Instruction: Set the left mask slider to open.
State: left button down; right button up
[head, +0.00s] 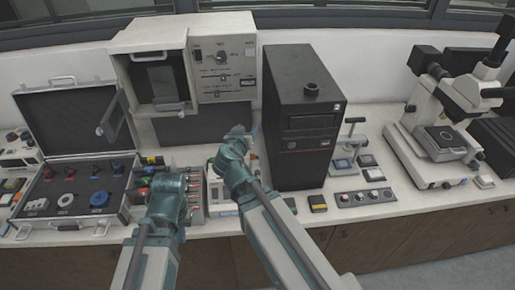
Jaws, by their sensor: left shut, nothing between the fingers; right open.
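A beige press unit (222,62) stands at the back, with an open-fronted dark chamber at its left. Its front panel has a round knob and two horizontal slots with small sliders, an upper slider (216,77) and a lower slider (222,94). Labels are too small to read, so I cannot tell which is the left mask slider or how it is set. My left gripper (168,182) is low in front of the press, shut and empty, apart from the panel. My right gripper (237,134) is open below the panel; its fingertips are hard to make out.
An open case (72,225) with round parts stands at the left. A black tower (303,120) stands close right of my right gripper. A microscope (440,120) is at the right. Small switch boxes (364,197) line the bench front.

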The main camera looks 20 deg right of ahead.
jog(key=shift+s+f+g, duration=1.3)
jog(key=shift+s+f, duration=0.75)
jog(key=shift+s, duration=0.1)
